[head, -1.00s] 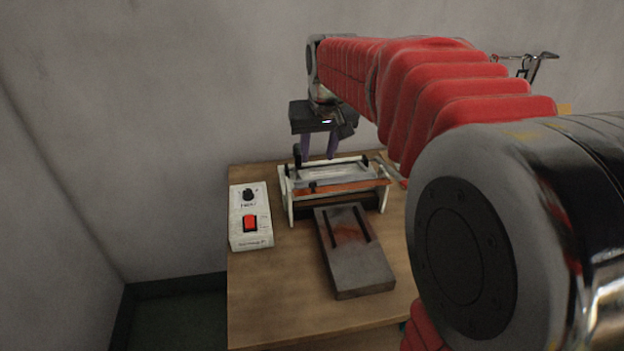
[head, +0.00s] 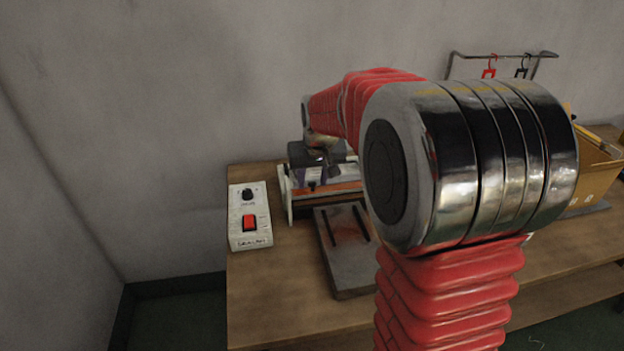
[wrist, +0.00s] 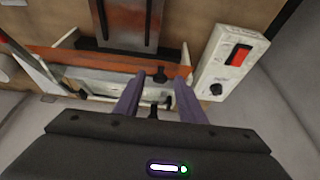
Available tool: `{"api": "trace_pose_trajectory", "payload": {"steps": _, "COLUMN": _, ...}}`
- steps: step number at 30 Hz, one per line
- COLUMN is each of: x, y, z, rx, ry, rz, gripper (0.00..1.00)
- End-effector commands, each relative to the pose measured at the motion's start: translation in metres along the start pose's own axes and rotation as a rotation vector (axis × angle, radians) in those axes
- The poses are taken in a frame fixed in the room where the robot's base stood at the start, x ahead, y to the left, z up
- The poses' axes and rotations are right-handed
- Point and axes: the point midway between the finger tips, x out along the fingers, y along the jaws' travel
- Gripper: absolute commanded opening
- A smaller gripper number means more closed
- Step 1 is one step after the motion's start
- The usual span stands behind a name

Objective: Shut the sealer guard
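The sealer (head: 288,195) stands at the back left of the table, with white end plates and an orange front bar. Its guard, a clear panel (wrist: 102,88) in a pale frame, shows in the wrist view behind the orange bar; I cannot tell its exact angle. A small black knob (wrist: 160,75) on the bar appears between my fingertips. My gripper (head: 317,178) is low over the sealer, and its purple fingers are apart in the wrist view (wrist: 161,80), with nothing clearly held. My arm hides the sealer's right side in the head view.
A white control box (head: 250,232) with a red switch and black dial stands left of the sealer. A grey slotted plate (head: 345,270) lies in front. A cardboard box (head: 598,170) and a rail with hooks (head: 505,55) are at the right. The front left table is clear.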

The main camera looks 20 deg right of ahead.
Motion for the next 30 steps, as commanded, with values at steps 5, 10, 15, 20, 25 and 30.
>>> {"api": "trace_pose_trajectory", "payload": {"steps": 5, "x": 0.002, "y": 0.0002, "z": -0.0002, "rx": 0.0, "ry": 0.001, "rz": 0.0, "gripper": 0.37}}
{"api": "trace_pose_trajectory", "payload": {"steps": 10, "x": 0.0017, "y": 0.0003, "z": -0.0002, "rx": 0.0, "ry": 0.001, "rz": 0.0, "gripper": 0.34}}
{"api": "trace_pose_trajectory", "payload": {"steps": 15, "x": 0.0015, "y": 0.0005, "z": -0.0002, "rx": 0.001, "ry": 0.001, "rz": 0.0, "gripper": 0.22}}
{"api": "trace_pose_trajectory", "payload": {"steps": 20, "x": 0.0015, "y": 0.0005, "z": -0.0002, "rx": 0.001, "ry": 0.001, "rz": 0.0, "gripper": 0.1}}
{"api": "trace_pose_trajectory", "payload": {"steps": 25, "x": 0.0014, "y": 0.0006, "z": -0.0003, "rx": 0.001, "ry": 0.001, "rz": 0.0, "gripper": 0.0}}
{"api": "trace_pose_trajectory", "payload": {"steps": 30, "x": 0.0013, "y": -0.0009, "z": 0.0001, "rx": 0.001, "ry": 0.002, "rz": 0.0, "gripper": 0.0}}
